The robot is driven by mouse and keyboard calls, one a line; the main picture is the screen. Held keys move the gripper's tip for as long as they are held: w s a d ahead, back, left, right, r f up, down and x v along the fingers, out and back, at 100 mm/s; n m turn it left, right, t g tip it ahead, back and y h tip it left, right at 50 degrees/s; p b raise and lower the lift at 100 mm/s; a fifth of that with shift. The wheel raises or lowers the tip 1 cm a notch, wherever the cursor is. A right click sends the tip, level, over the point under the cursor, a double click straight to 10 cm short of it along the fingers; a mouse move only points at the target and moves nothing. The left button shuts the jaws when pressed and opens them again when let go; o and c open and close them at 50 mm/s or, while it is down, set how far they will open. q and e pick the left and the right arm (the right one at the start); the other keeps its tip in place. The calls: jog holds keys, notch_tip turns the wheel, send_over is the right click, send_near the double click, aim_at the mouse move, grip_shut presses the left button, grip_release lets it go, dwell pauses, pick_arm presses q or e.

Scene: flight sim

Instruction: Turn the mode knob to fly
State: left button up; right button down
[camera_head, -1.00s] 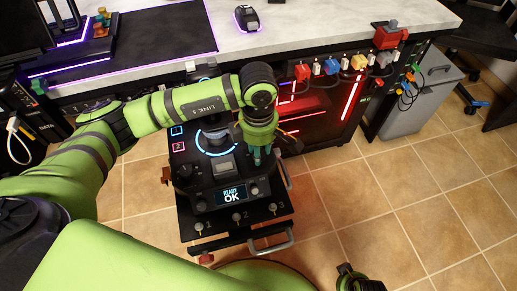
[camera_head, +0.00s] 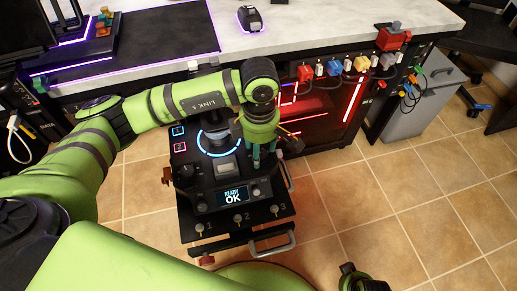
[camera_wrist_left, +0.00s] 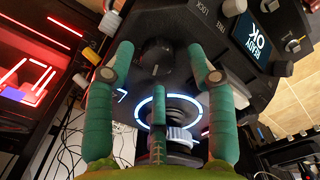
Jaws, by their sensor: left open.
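The dark control panel (camera_head: 205,190) stands on the floor unit, with a lit screen reading READY OK (camera_head: 234,195) and a blue light ring (camera_head: 216,142). My left gripper (camera_head: 263,163) hangs over the panel's right side and hides what lies below it. In the left wrist view, my gripper (camera_wrist_left: 155,65) is open, with its green fingers spread on either side of a round black knob (camera_wrist_left: 154,56). The fingers appear apart from the knob. Whether this is the mode knob, and where it points, I cannot tell.
Another dark knob (camera_head: 186,171) is on the panel's left side. Small switches (camera_head: 237,218) line the front edge. A grey-white worktop (camera_head: 300,30) and red-lit cabinet (camera_head: 325,105) stand behind. A dark and green part of mine shows at the bottom right.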

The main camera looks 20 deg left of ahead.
pick_arm(q)
notch_tip(320, 180, up, 11)
dwell(0.3)
jog(key=shift+f, duration=0.15)
dwell(0.3)
